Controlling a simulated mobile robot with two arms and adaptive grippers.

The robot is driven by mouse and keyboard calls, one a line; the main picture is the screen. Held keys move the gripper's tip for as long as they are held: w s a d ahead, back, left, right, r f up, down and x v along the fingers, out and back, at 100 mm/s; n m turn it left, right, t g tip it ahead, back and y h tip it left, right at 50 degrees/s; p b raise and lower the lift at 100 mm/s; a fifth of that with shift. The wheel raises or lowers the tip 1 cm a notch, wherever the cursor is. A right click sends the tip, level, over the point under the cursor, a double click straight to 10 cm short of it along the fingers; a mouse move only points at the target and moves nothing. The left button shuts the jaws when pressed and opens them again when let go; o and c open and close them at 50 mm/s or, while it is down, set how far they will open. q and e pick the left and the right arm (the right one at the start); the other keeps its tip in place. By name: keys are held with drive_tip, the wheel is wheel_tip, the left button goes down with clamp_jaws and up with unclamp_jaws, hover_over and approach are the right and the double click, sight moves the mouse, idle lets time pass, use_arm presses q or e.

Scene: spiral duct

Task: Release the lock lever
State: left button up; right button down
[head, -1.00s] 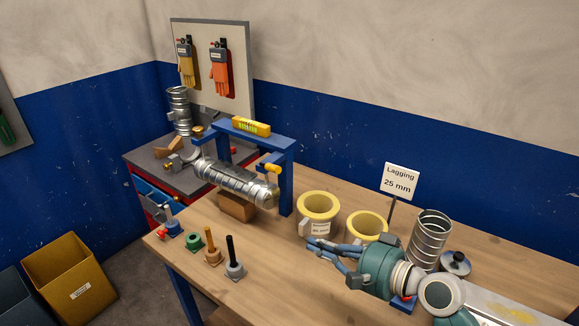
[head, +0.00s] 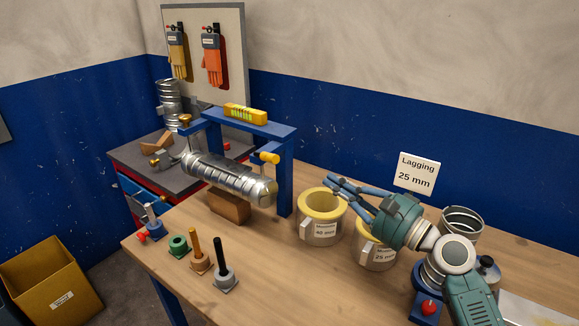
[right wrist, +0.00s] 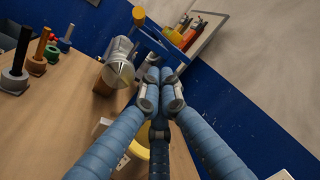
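A silver spiral duct (head: 230,180) lies tilted on a wooden block, under a blue frame (head: 286,165). A lever with a yellow handle (head: 268,157) sticks out from the frame near the duct's right end. I cannot tell for sure that it is the lock lever. My right gripper (head: 332,184) is above the larger yellow-lined pot, to the right of the frame and apart from the lever. Its blue fingers (right wrist: 157,80) are close together with nothing between them, and they point toward the duct and frame in the right wrist view. My left gripper is out of view.
Two yellow-lined pots, the larger (head: 320,218) and the smaller (head: 375,256), stand below my right gripper. A yellow level (head: 245,114) sits on the frame. Several pegs on bases, including a black one (head: 221,265), stand at the table's front left. A sign (head: 416,173) stands behind.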

sight(270, 157)
use_arm(q)
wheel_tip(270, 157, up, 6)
drive_tip(key=p, duration=0.6)
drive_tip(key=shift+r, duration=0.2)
use_arm(e)
drive_tip(key=w+a+r, duration=0.2)
drive_tip(key=w+a, duration=0.3)
drive_tip(key=a, duration=0.5)
drive_tip(key=shift+r, duration=0.4)
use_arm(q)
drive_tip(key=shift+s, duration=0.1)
use_arm(e)
drive_tip(key=shift+w+f, duration=0.1)
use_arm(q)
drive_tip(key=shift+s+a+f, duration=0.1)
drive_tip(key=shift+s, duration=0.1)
use_arm(e)
drive_tip(key=shift+s+a, duration=0.1)
drive_tip(key=shift+s, duration=0.1)
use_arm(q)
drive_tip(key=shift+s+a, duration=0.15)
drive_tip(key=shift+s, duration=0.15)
use_arm(e)
drive_tip(key=shift+s+a, duration=0.2)
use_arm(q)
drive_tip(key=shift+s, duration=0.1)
